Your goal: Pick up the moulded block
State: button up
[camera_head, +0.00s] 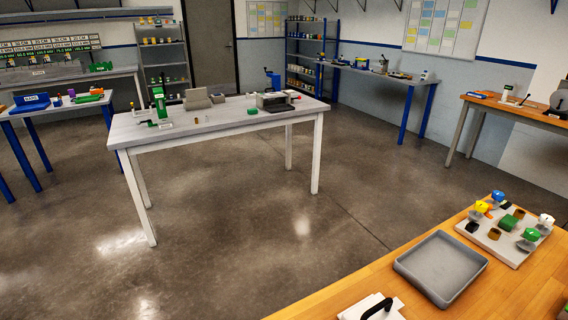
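The near wooden table (545,285) stands at the lower right. A pale board (494,241) on it carries several small parts. Among them is a small green block (508,222) near the middle of the board, with brown pieces (495,233) near it. I cannot tell for sure which piece is the moulded block. A grey shallow tray (441,267) lies left of the board and looks empty. My gripper is not in view.
A white object with a black handle (376,308) sits at the bottom edge, left of the tray. A grey worktable (215,120) with green and dark equipment stands mid-room. Other benches line the walls. The concrete floor (250,215) between is clear.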

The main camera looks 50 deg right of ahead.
aim_at(508, 222)
jog(key=l+z, duration=0.1)
jog(key=z, duration=0.35)
jog(key=l+z, duration=0.1)
jog(key=z, duration=0.4)
jog(key=l+z, duration=0.15)
jog(key=z, duration=0.3)
jog(key=l+z, duration=0.1)
jog(key=z, duration=0.4)
jog(key=l+z, duration=0.1)
jog(key=z, duration=0.35)
jog(key=k+j, duration=0.35)
jog(key=j, duration=0.2)
